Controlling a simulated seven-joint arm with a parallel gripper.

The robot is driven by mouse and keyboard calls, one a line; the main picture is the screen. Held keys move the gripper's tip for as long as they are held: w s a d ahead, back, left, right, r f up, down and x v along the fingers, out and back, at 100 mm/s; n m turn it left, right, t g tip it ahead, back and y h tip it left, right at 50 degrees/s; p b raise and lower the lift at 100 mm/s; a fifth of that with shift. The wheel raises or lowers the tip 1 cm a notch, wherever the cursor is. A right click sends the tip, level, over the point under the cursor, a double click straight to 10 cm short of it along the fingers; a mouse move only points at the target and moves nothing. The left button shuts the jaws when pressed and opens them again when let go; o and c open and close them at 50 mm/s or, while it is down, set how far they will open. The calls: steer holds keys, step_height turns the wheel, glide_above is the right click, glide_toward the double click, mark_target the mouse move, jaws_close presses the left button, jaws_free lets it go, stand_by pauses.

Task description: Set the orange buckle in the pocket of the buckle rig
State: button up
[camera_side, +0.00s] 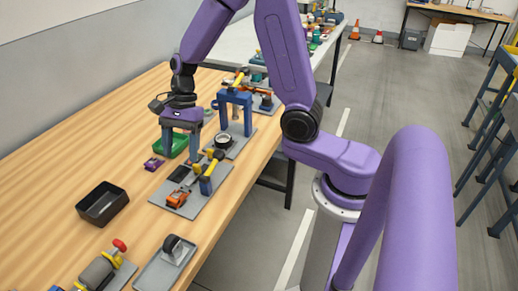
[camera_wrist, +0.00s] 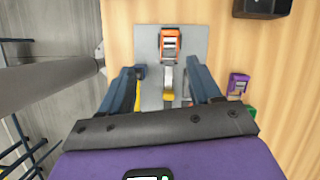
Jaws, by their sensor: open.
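The orange buckle (camera_side: 177,198) lies on the near end of the buckle rig's grey plate (camera_side: 190,207). In the wrist view the orange buckle (camera_wrist: 171,44) is near the top of the plate (camera_wrist: 147,45), beyond my fingertips. A dark rectangular patch (camera_side: 180,173) on the plate may be the pocket; I cannot tell. A blue and yellow clamp (camera_side: 207,182) stands at the plate's right side. My gripper (camera_side: 181,156) is open and empty, pointing down above the far part of the rig. In the wrist view its fingers (camera_wrist: 165,70) are wide apart, with nothing between them held.
A purple buckle (camera_side: 153,163) lies on the table left of the rig. A green bin (camera_side: 174,149) is behind my gripper. A black tray (camera_side: 102,211) stands at the left. A blue arch fixture (camera_side: 236,98) is behind; another grey fixture (camera_side: 160,270) is in front.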

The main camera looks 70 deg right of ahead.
steer(key=s+r+n+h, duration=0.2)
steer(key=s+n, duration=0.9)
steer(key=n, duration=0.3)
steer(key=s+d+r+n+h, duration=0.1)
steer(key=s+r+n, duration=0.2)
steer(key=s+n, duration=0.9)
steer(key=shift+s+d+r+n+t+h, duration=0.3)
steer(key=shift+n+h, duration=0.1)
steer(key=shift+n, duration=0.8)
